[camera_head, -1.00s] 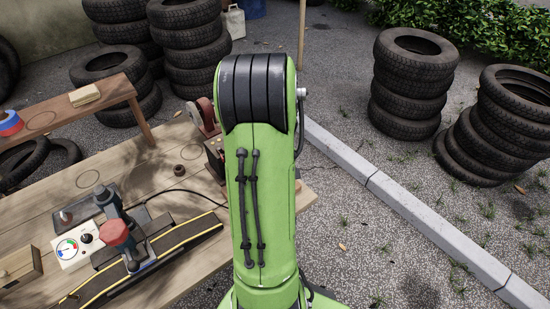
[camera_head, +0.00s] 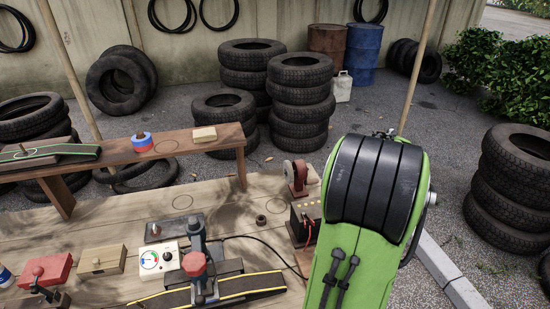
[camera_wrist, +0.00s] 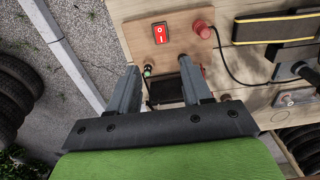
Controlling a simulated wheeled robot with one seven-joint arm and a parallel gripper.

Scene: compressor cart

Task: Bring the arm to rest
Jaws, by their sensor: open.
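My gripper (camera_wrist: 165,92) shows in the wrist view with its two grey fingers apart and nothing between them. Beyond the fingers are the edge of the wooden workbench (camera_wrist: 130,10) and a red rocker switch (camera_wrist: 160,33) on a wooden plate. In the head view my green arm rises at the lower right, beside the right end of the workbench (camera_head: 90,220). The gripper itself is hidden in that view.
On the bench stand a red-capped clamp press (camera_head: 195,265), a white gauge box (camera_head: 160,260) and a dark box with terminals (camera_head: 303,220). A raised shelf (camera_head: 110,152) runs behind. Tyre stacks (camera_head: 300,95) stand at the back and right. Pavement lies right of the bench.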

